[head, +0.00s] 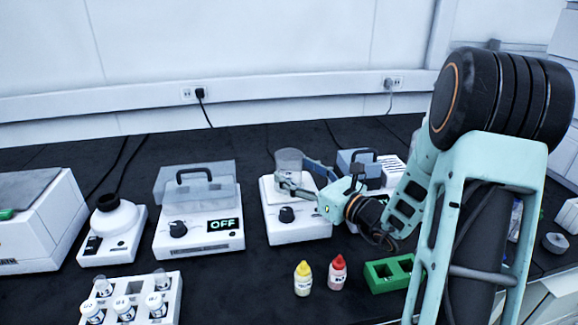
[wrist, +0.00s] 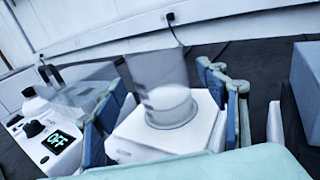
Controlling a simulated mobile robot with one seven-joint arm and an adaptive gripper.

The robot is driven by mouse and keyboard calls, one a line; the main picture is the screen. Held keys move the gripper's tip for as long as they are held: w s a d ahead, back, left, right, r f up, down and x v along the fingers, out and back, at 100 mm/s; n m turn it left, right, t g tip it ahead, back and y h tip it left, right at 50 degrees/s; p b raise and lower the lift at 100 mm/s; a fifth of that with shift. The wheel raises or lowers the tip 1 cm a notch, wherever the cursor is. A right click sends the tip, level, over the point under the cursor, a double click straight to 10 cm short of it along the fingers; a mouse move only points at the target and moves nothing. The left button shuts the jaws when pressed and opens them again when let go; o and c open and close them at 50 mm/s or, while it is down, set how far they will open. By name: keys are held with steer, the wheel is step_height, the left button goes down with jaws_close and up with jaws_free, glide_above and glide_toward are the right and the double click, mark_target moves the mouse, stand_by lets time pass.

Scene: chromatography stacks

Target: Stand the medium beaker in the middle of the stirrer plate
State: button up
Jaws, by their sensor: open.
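The medium beaker (head: 288,160) is clear glass. It looks upright over the white stirrer plate (head: 285,230), the unit with a dark knob on its front. In the wrist view the beaker (wrist: 160,78) appears to stand on the top of the stirrer plate (wrist: 132,148), roughly central. My gripper (head: 306,178) is open at the beaker, and its blue fingers in the wrist view (wrist: 166,92) lie to either side of the glass with gaps. The near finger hides part of the beaker's lower side in the head view.
A grey-blue box (head: 358,163) is close on the right. Yellow (head: 303,279) and red (head: 337,273) bottles and a green rack (head: 385,275) stand in front. A vial rack (head: 172,283) is front left.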

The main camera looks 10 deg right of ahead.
steer(key=p+v, duration=0.1)
steer(key=v, duration=0.7)
steer(key=shift+s+d, duration=0.1)
steer(key=shift+s, duration=0.15)
